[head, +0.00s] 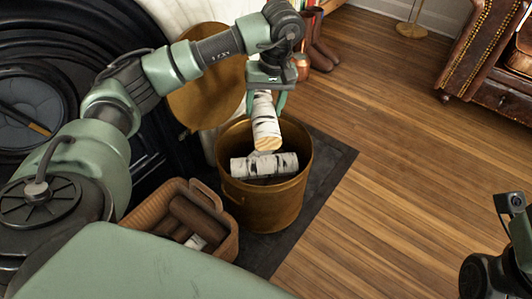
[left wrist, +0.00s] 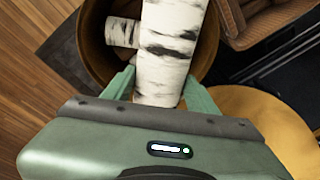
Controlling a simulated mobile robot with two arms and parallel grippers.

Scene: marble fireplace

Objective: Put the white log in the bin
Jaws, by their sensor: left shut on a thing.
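My left gripper (head: 265,92) is shut on a white birch log (head: 265,122) with dark bark marks. The held log hangs steeply, its pale cut end pointing down over the brass bin (head: 270,203). In the left wrist view the held log (left wrist: 172,45) sits between the fingers of my left gripper (left wrist: 160,90), above the bin's opening. Another white log (head: 264,166) lies across inside the bin; part of it shows in the left wrist view (left wrist: 122,32). I cannot tell whether the two logs touch.
A brown basket (head: 222,250) with dark logs and a small white piece stands left of the bin. A dark mat (head: 325,165) lies under the bin. A round golden piece (head: 205,95) stands behind it. Wooden floor (head: 390,130) is clear to the right.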

